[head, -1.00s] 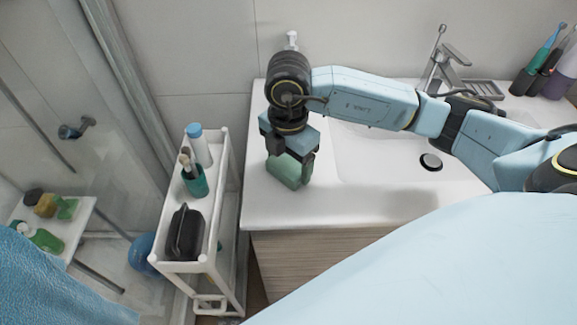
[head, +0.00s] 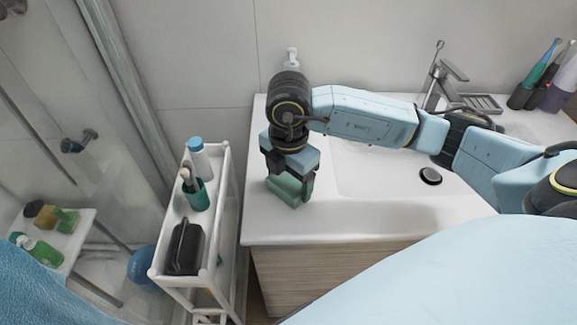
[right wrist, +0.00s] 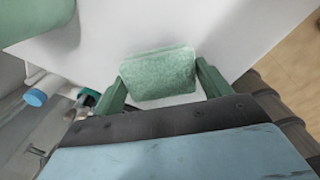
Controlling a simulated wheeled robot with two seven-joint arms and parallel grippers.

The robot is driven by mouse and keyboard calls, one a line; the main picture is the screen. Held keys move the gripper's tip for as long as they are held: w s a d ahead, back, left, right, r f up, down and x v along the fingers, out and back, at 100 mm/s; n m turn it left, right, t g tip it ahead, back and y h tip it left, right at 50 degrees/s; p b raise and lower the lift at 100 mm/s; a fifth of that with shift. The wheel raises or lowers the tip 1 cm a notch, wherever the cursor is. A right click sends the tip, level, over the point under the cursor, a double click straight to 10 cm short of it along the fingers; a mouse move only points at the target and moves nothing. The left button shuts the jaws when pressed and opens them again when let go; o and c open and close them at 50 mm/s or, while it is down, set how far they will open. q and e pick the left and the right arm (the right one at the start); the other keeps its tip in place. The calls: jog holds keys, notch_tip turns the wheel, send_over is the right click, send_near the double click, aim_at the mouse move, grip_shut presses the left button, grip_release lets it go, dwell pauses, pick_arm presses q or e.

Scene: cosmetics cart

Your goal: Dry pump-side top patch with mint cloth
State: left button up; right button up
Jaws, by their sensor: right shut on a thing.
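My right gripper (head: 289,188) points down at the left end of the white counter (head: 262,222). It is shut on the mint cloth (head: 283,189), a folded green block. In the right wrist view the cloth (right wrist: 158,75) sits between the two green fingers, over the white top. The cloth is at or very near the counter surface; I cannot tell if it touches. A white pump (head: 292,56) shows behind my wrist, its bottle mostly hidden. No wet patch can be made out. My left gripper is not in view.
The basin (head: 375,180) and tap (head: 440,75) lie to the right. A white cart (head: 225,200) with a blue-capped bottle (head: 201,160), a teal cup (head: 196,196) and a black case (head: 185,247) stands left of the counter. The counter's front left is clear.

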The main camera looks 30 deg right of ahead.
aim_at(290, 211)
jog(key=shift+s+a+f+p, duration=0.1)
jog(key=shift+s+a+p, duration=0.1)
jog(key=shift+s+a, duration=0.4)
jog(key=shift+s+a+f+p, duration=0.15)
jog(key=shift+s+a, duration=0.1)
jog(key=shift+s, duration=0.6)
jog(key=shift+s+a+r+p, duration=0.1)
jog(key=shift+s+a+p, duration=0.1)
jog(key=shift+s+a, duration=0.4)
notch_tip(290, 211, up, 7)
jog(key=p, duration=0.5)
jog(key=shift+d+p, duration=0.2)
jog(key=shift+p, duration=0.2)
